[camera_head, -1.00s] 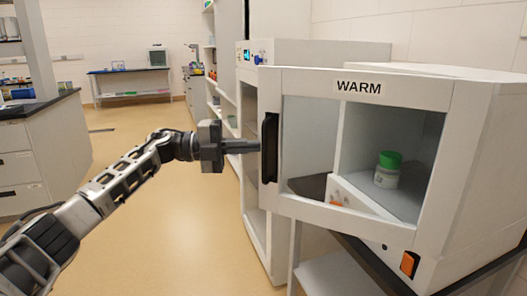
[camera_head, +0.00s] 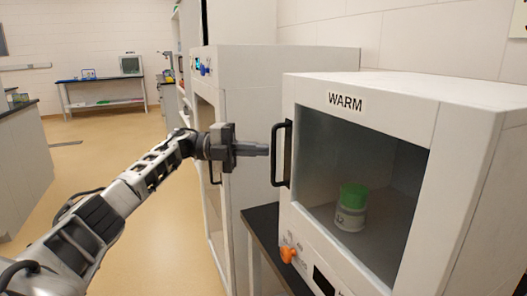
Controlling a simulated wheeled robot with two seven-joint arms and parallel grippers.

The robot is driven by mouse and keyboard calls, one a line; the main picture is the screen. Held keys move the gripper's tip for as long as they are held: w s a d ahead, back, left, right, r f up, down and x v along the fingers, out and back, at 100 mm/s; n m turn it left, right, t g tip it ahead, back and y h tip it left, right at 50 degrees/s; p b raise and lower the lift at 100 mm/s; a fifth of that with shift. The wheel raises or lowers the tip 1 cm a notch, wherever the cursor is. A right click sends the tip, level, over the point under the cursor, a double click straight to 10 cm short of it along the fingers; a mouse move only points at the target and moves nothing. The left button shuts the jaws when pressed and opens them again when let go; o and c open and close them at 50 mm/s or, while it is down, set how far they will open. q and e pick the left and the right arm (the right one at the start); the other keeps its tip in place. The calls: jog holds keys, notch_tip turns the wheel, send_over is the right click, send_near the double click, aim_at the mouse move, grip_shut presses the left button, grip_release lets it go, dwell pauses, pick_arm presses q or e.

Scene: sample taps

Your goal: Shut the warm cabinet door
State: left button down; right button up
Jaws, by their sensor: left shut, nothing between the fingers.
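The warm cabinet (camera_head: 470,95) stands at the right, with a "WARM" label above its glass. Its door (camera_head: 355,122) looks flush with the cabinet front, or very nearly so; a small gap cannot be ruled out. The black upright door handle (camera_head: 282,154) is at the door's left edge. A green-capped jar (camera_head: 350,208) shows through the glass. My left gripper (camera_head: 262,150) is shut and empty, pointing right, with its fingertips just left of the handle; I cannot tell whether they touch. My right gripper is not in view.
An orange knob (camera_head: 288,255) sticks out on the panel below the door. The cabinet stands on a dark-topped bench (camera_head: 262,226). Another white cabinet (camera_head: 290,62) stands just behind my left gripper. The floor to the left is open.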

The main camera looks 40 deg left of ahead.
pick_arm(q)
jog(key=shift+w+d, duration=0.1)
jog(key=shift+w, duration=0.2)
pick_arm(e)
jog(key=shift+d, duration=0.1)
pick_arm(q)
jog(key=b+v, duration=0.2)
jog(key=v, duration=1)
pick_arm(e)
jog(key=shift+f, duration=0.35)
pick_arm(q)
jog(key=shift+s+f, duration=0.1)
